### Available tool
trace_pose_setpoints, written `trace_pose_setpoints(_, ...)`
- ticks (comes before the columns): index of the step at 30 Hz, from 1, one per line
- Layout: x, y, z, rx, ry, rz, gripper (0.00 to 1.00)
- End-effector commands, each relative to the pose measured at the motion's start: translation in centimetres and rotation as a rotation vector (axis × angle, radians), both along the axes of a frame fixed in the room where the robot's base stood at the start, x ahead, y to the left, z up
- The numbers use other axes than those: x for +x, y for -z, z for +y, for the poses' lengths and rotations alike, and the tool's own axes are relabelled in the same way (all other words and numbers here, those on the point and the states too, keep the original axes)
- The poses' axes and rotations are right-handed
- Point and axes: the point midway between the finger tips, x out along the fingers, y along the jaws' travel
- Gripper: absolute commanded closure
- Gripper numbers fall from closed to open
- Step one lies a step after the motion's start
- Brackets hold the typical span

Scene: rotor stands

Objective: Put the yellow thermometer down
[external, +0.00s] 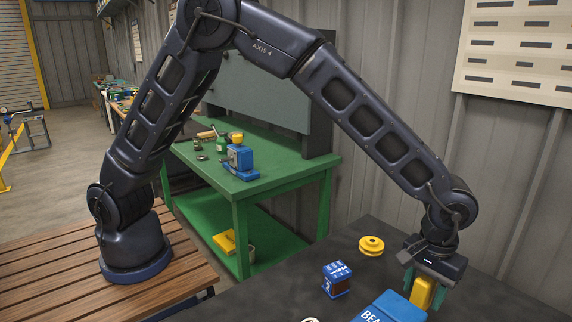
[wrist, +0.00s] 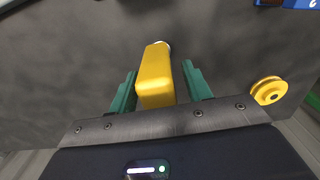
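The yellow thermometer (external: 421,293) is between the fingers of my gripper (external: 424,286), low over the right side of the dark tabletop. In the wrist view the thermometer (wrist: 156,78) is a yellow block with a pale tip at its far end. The teal fingers of my gripper (wrist: 160,85) stand on either side of it. A strip of grey shows between it and the right finger, and a thinner one by the left finger, so the gripper looks open around it. Whether its lower end touches the table cannot be told.
The dark table (external: 300,283) holds a yellow pulley-like wheel (external: 371,246), a small blue and dark box (external: 337,279) and a blue lettered box (external: 397,308) close to my gripper. The wheel (wrist: 268,91) also shows in the wrist view. A green workbench (external: 270,187) stands behind.

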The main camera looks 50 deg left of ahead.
Motion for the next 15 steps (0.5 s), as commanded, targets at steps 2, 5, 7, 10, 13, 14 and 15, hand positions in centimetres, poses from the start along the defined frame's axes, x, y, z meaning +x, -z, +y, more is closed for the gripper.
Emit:
trace_pose_setpoints(2,0.0,0.0,0.0,0.0,0.0,0.0,0.51)
trace_pose_setpoints(5,0.0,-0.1,0.0,0.0,0.0,0.0,0.51)
trace_pose_setpoints(7,0.0,-0.4,0.0,-0.001,0.0,0.0,0.51)
trace_pose_setpoints(10,0.0,-1.3,0.0,-0.002,0.0,-0.001,0.51)
trace_pose_setpoints(13,0.0,-2.8,-0.1,-0.002,0.0,-0.002,0.51)
trace_pose_setpoints(14,0.0,-3.4,0.0,-0.003,0.0,-0.002,0.51)
trace_pose_setpoints(15,0.0,-4.2,-0.1,-0.003,0.0,-0.002,0.51)
